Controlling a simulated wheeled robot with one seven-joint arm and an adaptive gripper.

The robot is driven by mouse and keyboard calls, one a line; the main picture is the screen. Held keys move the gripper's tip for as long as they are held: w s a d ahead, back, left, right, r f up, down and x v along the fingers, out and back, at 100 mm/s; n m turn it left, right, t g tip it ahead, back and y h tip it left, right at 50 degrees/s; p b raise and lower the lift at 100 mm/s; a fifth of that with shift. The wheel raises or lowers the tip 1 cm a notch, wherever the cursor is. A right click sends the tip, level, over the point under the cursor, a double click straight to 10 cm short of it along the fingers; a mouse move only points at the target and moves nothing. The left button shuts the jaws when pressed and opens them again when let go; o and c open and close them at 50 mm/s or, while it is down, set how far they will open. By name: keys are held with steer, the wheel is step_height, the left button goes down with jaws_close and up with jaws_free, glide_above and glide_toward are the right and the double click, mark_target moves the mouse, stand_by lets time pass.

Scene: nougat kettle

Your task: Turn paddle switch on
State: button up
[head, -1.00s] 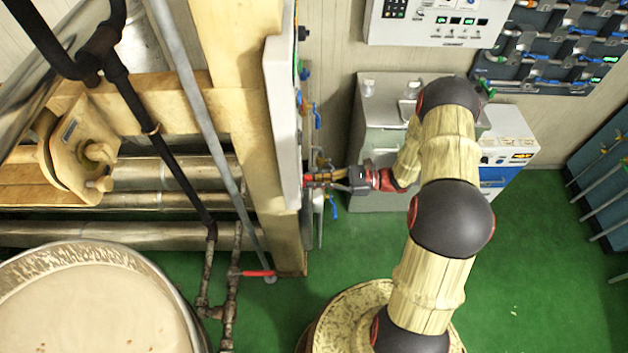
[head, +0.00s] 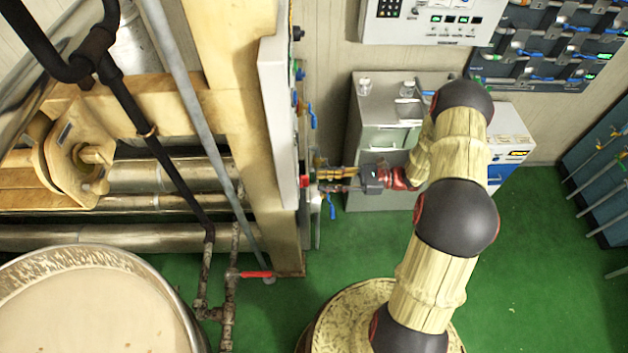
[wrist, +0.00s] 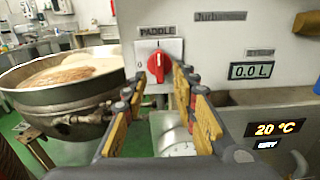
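The paddle switch is a red rotary knob (wrist: 157,67) on a white plate, under a label reading PADDLE, in the wrist view. Its handle looks close to upright; I cannot read its exact position. My gripper (wrist: 158,82) is open, with its yellow-padded fingers on either side of the knob in the picture. No contact with the knob shows. In the head view my gripper (head: 322,180) points left at the control panel (head: 278,110), which is seen nearly edge-on, and a small red part, likely the knob (head: 304,181), shows at its face.
A kettle (wrist: 65,80) of pale mass stands left of the panel in the wrist view. In the head view, a grey cabinet (head: 352,150) stands behind my gripper; green floor is open at right.

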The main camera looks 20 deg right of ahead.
steer(key=v, duration=0.7)
steer(key=shift+d, duration=0.1)
